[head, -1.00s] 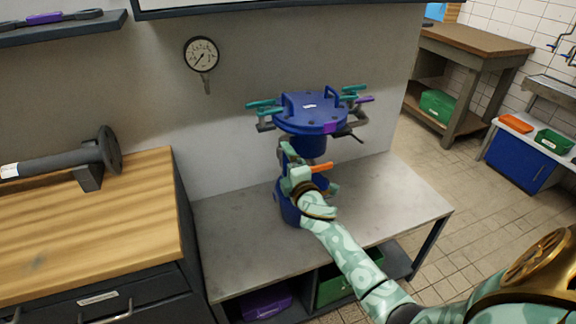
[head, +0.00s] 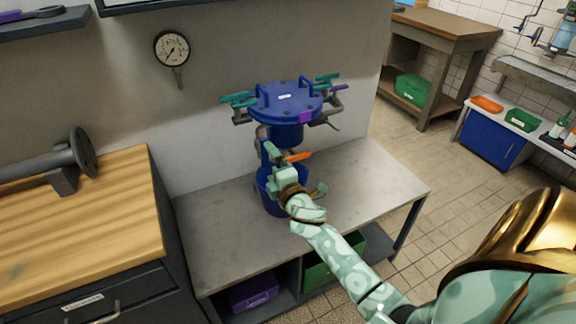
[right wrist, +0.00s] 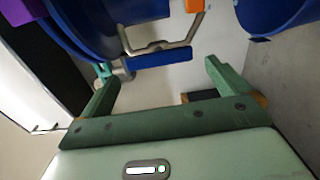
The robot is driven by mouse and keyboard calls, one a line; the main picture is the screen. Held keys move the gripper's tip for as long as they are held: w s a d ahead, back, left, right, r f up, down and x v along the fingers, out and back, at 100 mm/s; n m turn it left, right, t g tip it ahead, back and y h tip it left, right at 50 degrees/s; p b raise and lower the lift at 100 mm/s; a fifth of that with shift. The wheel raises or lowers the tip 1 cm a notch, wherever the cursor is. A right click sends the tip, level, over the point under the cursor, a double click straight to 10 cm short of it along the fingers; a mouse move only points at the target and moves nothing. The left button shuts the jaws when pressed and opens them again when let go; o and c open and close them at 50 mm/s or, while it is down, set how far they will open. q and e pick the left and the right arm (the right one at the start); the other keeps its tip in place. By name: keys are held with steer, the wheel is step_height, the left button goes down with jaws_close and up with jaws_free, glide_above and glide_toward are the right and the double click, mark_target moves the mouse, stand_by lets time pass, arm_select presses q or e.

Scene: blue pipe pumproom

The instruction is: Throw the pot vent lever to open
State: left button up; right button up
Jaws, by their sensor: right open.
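A blue pot (head: 285,132) with a flat bolted lid (head: 286,100) stands on the grey bench. Teal levers (head: 238,99) and a purple lever (head: 340,87) sit on pipes around the lid. An orange handle (head: 299,156) sticks out lower down. My right gripper (head: 283,170) is at the pot's front, below the lid. In the right wrist view, my right gripper (right wrist: 158,66) is open, with a blue lever (right wrist: 160,58) on a bent metal pipe in front of and between its fingertips. I cannot tell which lever is the vent's. My left gripper is out of view.
A grey bench (head: 370,185) holds the pot, with purple (head: 254,290) and green bins (head: 335,258) below. A wooden worktop (head: 100,220) with a flanged pipe is at left. A gauge (head: 172,48) hangs on the wall. Open tiled floor lies at right.

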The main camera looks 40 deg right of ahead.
steer(key=v, duration=1.1)
steer(key=shift+s+a, duration=0.2)
steer(key=shift+s, duration=0.2)
